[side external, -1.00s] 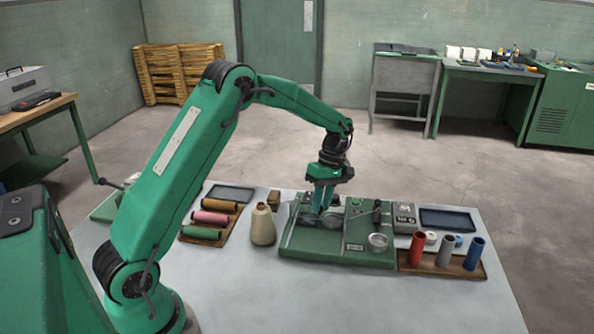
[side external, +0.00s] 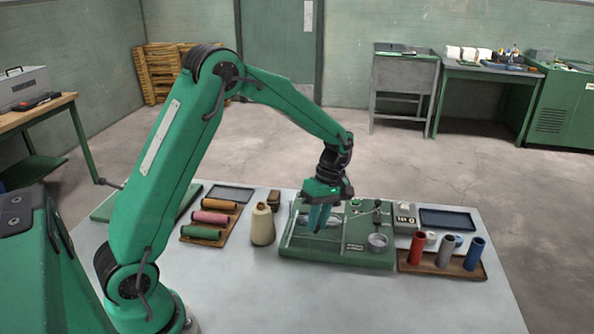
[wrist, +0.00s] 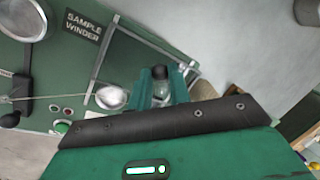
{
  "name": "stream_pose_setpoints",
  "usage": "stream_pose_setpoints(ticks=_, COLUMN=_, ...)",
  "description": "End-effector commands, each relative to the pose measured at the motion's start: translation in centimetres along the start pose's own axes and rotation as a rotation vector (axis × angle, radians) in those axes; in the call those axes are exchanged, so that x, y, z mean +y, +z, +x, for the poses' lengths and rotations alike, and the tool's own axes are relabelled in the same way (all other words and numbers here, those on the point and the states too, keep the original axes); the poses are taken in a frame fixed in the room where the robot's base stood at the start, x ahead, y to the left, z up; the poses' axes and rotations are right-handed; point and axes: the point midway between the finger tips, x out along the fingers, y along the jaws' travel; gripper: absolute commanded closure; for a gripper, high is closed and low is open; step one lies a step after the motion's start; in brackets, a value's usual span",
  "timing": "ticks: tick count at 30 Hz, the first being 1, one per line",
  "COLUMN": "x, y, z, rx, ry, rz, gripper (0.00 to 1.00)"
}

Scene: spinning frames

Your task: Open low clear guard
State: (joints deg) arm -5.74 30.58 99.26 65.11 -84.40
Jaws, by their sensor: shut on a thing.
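The green sample winder (side external: 335,251) stands on the grey table; its label shows in the wrist view (wrist: 84,25). The low clear guard (wrist: 98,72) shows there mainly as thin metal bars; its clear panel is hard to make out. My gripper (side external: 317,226) is low over the left part of the winder, with its fingers tilted. In the wrist view, my gripper (wrist: 160,88) has its fingers close together around a small piece with a dark top, at the guard's side. The fingers hide most of that piece, and the exact grip point cannot be told.
A cream cone (side external: 262,224) and a wooden tray with coloured spools (side external: 208,217) stand left of the winder. A silver cup (side external: 378,241) is on its right part. Upright tubes (side external: 445,250) stand on a tray at right. The table front is clear.

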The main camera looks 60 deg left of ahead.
Motion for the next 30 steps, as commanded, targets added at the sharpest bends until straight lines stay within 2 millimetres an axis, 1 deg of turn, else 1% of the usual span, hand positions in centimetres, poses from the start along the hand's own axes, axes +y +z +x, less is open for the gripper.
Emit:
stream_pose_setpoints(ticks=3, x=-0.3, y=0.3, z=-0.1, rx=0.002, ry=0.003, rz=0.000, gripper=1.00)
stream_pose_setpoints(ticks=11, x=-0.3, y=0.3, z=-0.1, rx=0.002, ry=0.002, rz=-0.001, gripper=1.00)
stream_pose_setpoints(ticks=12, x=-0.3, y=0.2, z=-0.1, rx=0.002, ry=0.002, rz=-0.001, gripper=0.73)
stream_pose_setpoints(ticks=14, x=-0.3, y=0.2, z=-0.1, rx=0.001, ry=0.002, rz=-0.001, gripper=0.61)
stream_pose_setpoints(ticks=15, x=-0.3, y=0.2, z=-0.1, rx=0.001, ry=0.002, rz=-0.001, gripper=0.59)
stream_pose_setpoints(ticks=25, x=-0.3, y=0.2, z=-0.1, rx=0.001, ry=0.001, rz=-0.001, gripper=0.59)
stream_pose_setpoints(ticks=30, x=-0.2, y=0.2, z=-1.1, rx=0.002, ry=0.003, rz=-0.001, gripper=0.59)
